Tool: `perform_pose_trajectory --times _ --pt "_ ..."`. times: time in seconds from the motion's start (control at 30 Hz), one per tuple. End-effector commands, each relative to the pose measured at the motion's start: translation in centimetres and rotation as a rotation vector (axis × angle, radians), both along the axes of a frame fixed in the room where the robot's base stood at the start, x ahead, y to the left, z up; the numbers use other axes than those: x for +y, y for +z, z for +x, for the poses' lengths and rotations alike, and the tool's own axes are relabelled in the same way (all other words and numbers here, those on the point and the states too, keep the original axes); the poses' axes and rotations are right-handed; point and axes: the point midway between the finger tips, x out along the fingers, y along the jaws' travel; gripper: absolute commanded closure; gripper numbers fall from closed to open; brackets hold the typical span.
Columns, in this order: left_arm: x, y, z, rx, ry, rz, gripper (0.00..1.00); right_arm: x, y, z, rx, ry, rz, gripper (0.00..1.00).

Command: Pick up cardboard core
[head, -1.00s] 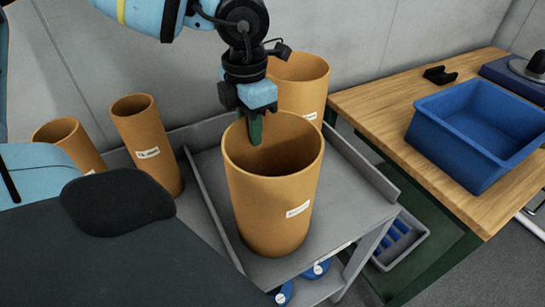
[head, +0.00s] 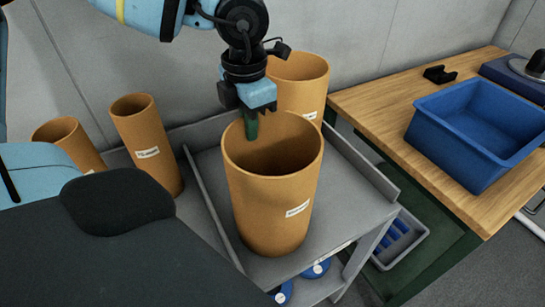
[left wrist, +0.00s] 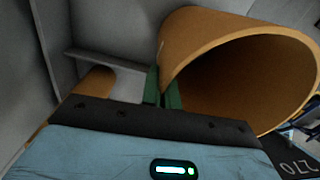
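An open-topped orange-brown cardboard core (head: 262,200) with a white label stands upright on the grey cart top. It fills the upper right of the left wrist view (left wrist: 205,50). My left gripper (head: 248,124) reaches down over its far-left rim. One green finger shows inside the core; the other is hidden behind the wall in the head view. In the left wrist view the green fingers (left wrist: 162,84) sit close together on both sides of the wall, and the gripper looks shut on it. My right gripper is not in view.
Another core (head: 308,88) stands just behind. Two narrower cores, one tall (head: 147,140) and one tilted (head: 68,140), stand at the left. The cart (head: 340,205) has raised side lips. A wooden bench (head: 385,110) with a blue bin (head: 490,165) is at the right.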

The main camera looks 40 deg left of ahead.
Motion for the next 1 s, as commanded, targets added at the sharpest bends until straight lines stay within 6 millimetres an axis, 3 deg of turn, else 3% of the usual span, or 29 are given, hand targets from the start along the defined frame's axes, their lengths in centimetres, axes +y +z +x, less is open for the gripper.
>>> perform_pose_trajectory --times 0.83,1.0 --pt "0.0 0.2 0.1 -0.004 0.000 -0.001 1.00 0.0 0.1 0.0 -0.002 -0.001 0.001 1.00" --pt "0.0 1.1 0.1 -0.006 0.001 -0.001 1.00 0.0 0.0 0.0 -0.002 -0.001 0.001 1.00"
